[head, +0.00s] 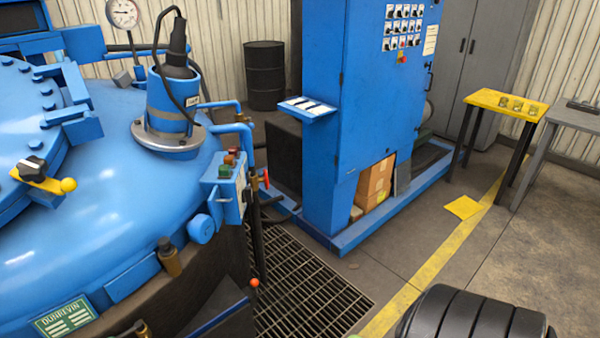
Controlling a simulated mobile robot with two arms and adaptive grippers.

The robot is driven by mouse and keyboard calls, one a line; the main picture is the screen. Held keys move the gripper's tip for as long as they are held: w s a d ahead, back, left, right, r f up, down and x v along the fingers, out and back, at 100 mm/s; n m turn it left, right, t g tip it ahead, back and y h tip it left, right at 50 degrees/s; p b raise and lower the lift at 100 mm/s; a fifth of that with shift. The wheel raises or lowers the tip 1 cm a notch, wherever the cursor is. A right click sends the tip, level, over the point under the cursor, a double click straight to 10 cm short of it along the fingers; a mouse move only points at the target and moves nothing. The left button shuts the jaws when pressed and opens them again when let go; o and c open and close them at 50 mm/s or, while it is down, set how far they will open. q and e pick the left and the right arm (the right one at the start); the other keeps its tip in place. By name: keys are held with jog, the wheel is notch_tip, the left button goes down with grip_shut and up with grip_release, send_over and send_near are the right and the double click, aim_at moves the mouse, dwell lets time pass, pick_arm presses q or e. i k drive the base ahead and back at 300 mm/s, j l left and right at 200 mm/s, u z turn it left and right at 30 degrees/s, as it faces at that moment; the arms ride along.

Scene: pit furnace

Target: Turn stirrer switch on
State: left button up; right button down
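A tall blue control cabinet (350,100) stands at the center, with rows of small dark switches on white plates (402,27) near its top. A red control on yellow (402,58) sits below them. A small blue control box (226,192) is mounted at the right side of the blue furnace (110,200), with green and reddish buttons on top. No label that I can read marks the stirrer switch, so I cannot tell which control it is or its position. Neither of my grippers is in view.
A floor grating (305,290) lies between furnace and cabinet. A yellow-topped table (480,98) and a grey table (575,118) stand at right. Open floor (440,225) lies right of the cabinet. A black ribbed part (470,315) fills the bottom right. A black drum (265,75) stands behind.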

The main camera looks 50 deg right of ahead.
aim_at(246, 194)
jog(key=z, duration=1.25)
jog(key=l, duration=0.25)
jog(key=i+l, duration=0.15)
